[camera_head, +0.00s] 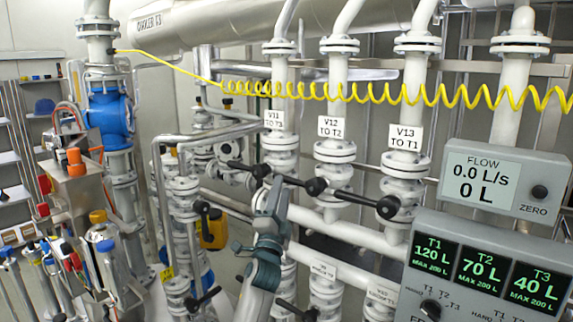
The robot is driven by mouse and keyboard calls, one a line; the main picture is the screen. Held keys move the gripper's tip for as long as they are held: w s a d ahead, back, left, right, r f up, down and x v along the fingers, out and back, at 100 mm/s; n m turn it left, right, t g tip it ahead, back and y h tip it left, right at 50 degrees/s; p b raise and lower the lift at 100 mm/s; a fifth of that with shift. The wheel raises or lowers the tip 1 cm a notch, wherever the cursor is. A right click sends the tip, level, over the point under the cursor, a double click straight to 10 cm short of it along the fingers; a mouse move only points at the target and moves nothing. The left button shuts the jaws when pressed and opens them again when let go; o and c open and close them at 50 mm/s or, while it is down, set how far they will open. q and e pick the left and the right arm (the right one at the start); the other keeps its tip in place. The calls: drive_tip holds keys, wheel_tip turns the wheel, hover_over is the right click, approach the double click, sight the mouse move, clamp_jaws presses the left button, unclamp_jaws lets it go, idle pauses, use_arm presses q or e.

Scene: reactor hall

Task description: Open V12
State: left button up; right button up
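The V12 label (331,127), reading "V12 TO T2", hangs on the middle of three upright white pipes. The V12 valve (335,153) is below it. A black lever with a round black knob (316,186) lies nearly level in front of that pipe, reaching left. My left gripper (271,190) comes up from below, at the left end of this lever. Its fingertips overlap the lever's end in the view; I cannot tell whether they touch or grip it. My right gripper is not in view.
Similar levers sit at V11 (273,119) on the left and V13 (405,138) on the right, close by. A flow display (492,180) reads 0.0 L/s and 0 L. The tank panel (485,265) reads T1 120, T2 70, T3 40 L. A yellow coiled hose (380,93) crosses above.

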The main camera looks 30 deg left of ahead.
use_arm(q)
drive_tip(key=p+x, duration=0.2)
drive_tip(key=x, duration=0.6)
drive_tip(key=shift+w+r+p, duration=0.15)
drive_tip(key=shift+w+p, duration=0.1)
drive_tip(key=shift+p, duration=0.05)
clamp_jaws()
